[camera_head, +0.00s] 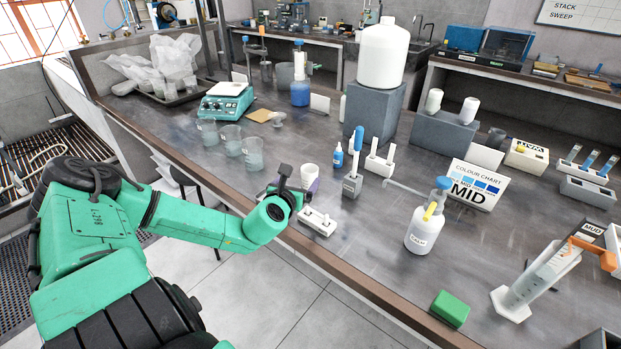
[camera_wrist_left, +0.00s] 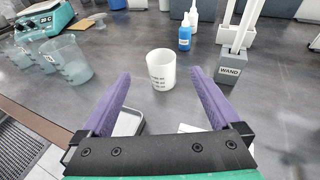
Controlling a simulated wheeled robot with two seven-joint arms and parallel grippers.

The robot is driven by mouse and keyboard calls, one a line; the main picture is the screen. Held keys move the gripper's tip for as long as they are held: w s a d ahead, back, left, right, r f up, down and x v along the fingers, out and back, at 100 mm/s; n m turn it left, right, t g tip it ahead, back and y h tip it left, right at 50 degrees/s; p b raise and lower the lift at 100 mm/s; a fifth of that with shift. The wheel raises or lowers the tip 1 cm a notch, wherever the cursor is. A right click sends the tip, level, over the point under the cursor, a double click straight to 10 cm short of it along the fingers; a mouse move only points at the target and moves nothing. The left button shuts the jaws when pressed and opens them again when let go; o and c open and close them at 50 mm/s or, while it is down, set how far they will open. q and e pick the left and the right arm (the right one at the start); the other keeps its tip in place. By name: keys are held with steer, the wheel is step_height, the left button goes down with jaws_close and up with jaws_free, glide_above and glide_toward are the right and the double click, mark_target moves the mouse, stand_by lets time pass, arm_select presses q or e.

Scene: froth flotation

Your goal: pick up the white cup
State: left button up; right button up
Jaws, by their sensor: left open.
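The white cup (camera_head: 309,171) stands upright on the dark bench near its front edge, with small dark markings on its side. In the left wrist view the white cup (camera_wrist_left: 160,69) is centred ahead of my left gripper (camera_wrist_left: 160,85), in line with the gap between its purple fingers. The jaws are open and empty. In the head view my left gripper (camera_head: 300,188) is just on the near side of the cup, and a purple finger partly covers the cup's lower part. My right gripper is not in view.
Beakers (camera_head: 230,140) stand to the left. A white tray (camera_head: 317,221) lies close in front. A wash bottle (camera_head: 424,228) stands farther right.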

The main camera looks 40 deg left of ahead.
mark_target(312, 167)
arm_select(q)
steer(key=x, duration=0.3)
steer(key=shift+w+a+f, duration=0.15)
steer(key=shift+w+f, duration=0.05)
steer(key=shift+w, duration=0.05)
steer(key=x, duration=0.3)
steer(key=shift+w, duration=0.2)
steer(key=shift+x, duration=1.15)
steer(key=shift+w+a+f, duration=0.1)
steer(key=shift+w+f, duration=0.15)
steer(key=shift+w, duration=0.1)
steer(key=shift+r, duration=0.1)
steer(key=c, duration=1.4)
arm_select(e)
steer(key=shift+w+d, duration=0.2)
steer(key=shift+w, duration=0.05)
